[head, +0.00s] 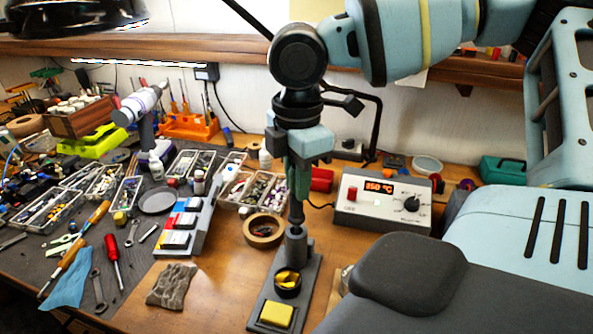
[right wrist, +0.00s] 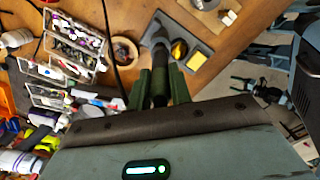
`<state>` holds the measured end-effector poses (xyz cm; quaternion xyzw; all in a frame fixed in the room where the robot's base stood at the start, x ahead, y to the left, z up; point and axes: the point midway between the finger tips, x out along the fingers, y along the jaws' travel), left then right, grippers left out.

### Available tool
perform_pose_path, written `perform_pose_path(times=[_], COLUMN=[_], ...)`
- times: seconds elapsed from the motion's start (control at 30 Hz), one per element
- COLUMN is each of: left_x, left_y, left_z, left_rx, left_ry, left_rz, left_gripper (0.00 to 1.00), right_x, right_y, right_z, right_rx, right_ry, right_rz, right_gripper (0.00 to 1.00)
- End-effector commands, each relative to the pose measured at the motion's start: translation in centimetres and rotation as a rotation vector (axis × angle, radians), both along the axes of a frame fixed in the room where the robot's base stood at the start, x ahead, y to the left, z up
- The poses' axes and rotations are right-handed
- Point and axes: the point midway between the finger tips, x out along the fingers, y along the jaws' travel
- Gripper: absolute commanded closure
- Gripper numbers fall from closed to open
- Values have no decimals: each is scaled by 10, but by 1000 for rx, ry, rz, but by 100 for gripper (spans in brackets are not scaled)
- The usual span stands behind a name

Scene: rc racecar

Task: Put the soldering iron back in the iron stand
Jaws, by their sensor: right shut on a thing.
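The iron stand (head: 307,275) is a dark grey base on the bench, with a yellow sponge (head: 277,314), a cup of brass wool (head: 287,280) and an upright holder (head: 296,243) at its far end. My right gripper (head: 298,170) points down above the holder and is shut on the soldering iron (head: 297,208), which hangs upright. The iron's lower end meets the holder's top; how deep it sits inside is hidden. In the right wrist view the green fingers (right wrist: 159,88) flank the dark handle, with the stand (right wrist: 205,48) just beyond.
A grey soldering station (head: 383,203) with a lit display stands right of the iron. A tape roll (head: 264,230) lies left of the holder, near a grey rack (head: 188,225) and parts trays. A crumpled cloth (head: 172,285) lies at the front left, with bare wood around it.

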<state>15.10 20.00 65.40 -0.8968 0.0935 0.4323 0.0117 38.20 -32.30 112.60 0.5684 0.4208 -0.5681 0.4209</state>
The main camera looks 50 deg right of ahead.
Motion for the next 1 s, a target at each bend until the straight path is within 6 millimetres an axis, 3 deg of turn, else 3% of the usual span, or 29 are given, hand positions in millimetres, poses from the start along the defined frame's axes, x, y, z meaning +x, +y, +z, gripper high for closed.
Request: perform_pose_path(times=[1.0], left_x=[-8], left_y=[0], left_z=[-11], left_rx=[0], left_ry=[22], left_rz=[1], left_gripper=[29], right_x=[0], right_y=[0], right_z=[-26], right_rx=[0], right_ry=[0], right_rz=[0], right_gripper=[100])
